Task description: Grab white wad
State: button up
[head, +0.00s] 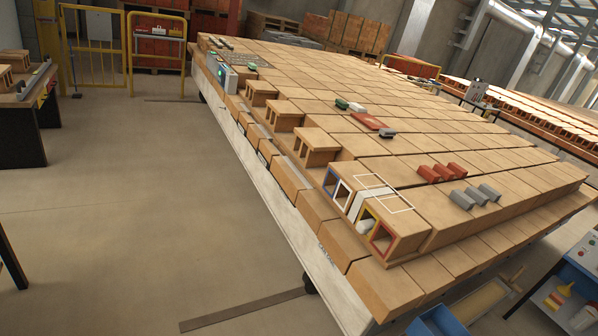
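A white wad (366,227) sits low inside the yellow-rimmed opening (373,214) at the near corner of the brick stack. It looks pale and rounded, and its back part is hidden in the opening. Beside it are a red-rimmed opening (381,238) to the right and white-rimmed (343,193) and blue-rimmed (331,182) openings to the left. A white band (372,200) crosses the brick top and hangs down the front between the white and yellow rims. My gripper is not in view.
The brick stack rests on a pale cart (275,205). Red blocks (441,172), grey blocks (475,196) and a red flat item (368,121) lie on top. A blue stand (565,285) and blue bin (437,322) are at lower right. Floor at left is mostly clear.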

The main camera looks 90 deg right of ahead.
aim_at(364, 227)
jog(key=i, duration=1.55)
jog(key=z, duration=3.6)
jog(key=i, duration=1)
